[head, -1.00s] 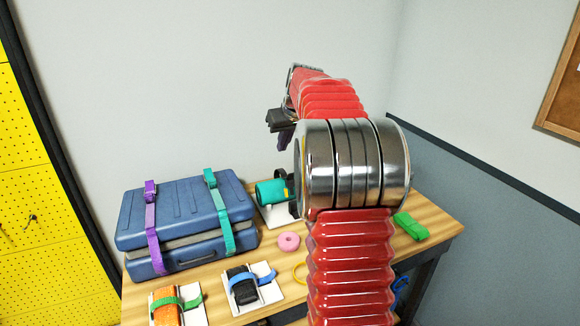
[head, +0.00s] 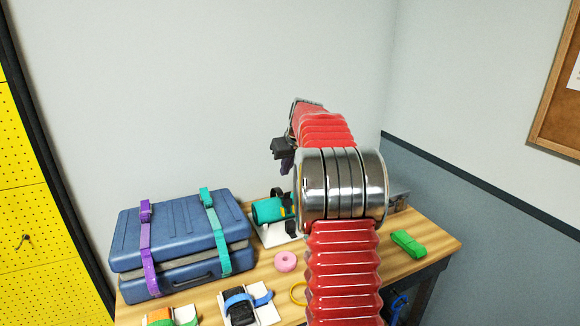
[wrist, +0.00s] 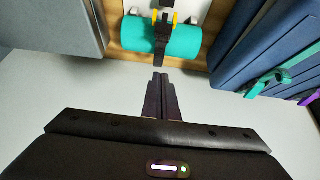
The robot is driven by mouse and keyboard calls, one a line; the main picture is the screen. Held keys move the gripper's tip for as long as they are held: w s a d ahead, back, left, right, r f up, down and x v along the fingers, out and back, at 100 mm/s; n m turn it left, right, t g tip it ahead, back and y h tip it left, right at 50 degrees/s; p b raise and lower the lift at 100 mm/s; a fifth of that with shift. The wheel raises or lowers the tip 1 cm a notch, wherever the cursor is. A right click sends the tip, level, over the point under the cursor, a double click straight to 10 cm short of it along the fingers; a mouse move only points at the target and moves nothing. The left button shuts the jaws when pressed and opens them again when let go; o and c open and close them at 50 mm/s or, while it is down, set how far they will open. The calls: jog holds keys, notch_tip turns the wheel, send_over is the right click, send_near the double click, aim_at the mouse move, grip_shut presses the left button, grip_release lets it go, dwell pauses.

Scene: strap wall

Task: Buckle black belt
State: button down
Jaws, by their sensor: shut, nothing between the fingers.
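The black belt (wrist: 161,38) runs over a teal roll (wrist: 185,36) in the wrist view, with yellow pieces beside it near the top. In the head view the teal roll (head: 270,210) lies on a white board at the table's back, with a black strap end (head: 276,192) above it; my arm hides its right side. My gripper (wrist: 160,77) is shut and empty, its tips pointing at the roll and apart from it as far as I can tell. In the head view the gripper (head: 286,163) hangs above the roll, against the wall.
A blue case (head: 170,234) with purple and teal straps stands left of the roll. A pink ring (head: 286,261), a green folded strap (head: 407,243) and a black roll with a blue strap (head: 240,306) lie on the wooden table (head: 436,238). A grey block (wrist: 55,40) shows at upper left.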

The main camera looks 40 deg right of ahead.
jog(key=x, duration=0.6)
jog(key=shift+w+f, duration=0.15)
jog(key=shift+f, duration=0.15)
jog(key=shift+s+a, duration=0.15)
jog(key=shift+s, duration=0.45)
jog(key=shift+s+a+f, duration=0.15)
jog(key=shift+s+a, duration=0.05)
jog(key=shift+s, duration=0.45)
jog(key=shift+s+a+f, duration=0.15)
jog(key=shift+s+a, duration=0.05)
jog(key=shift+s, duration=0.5)
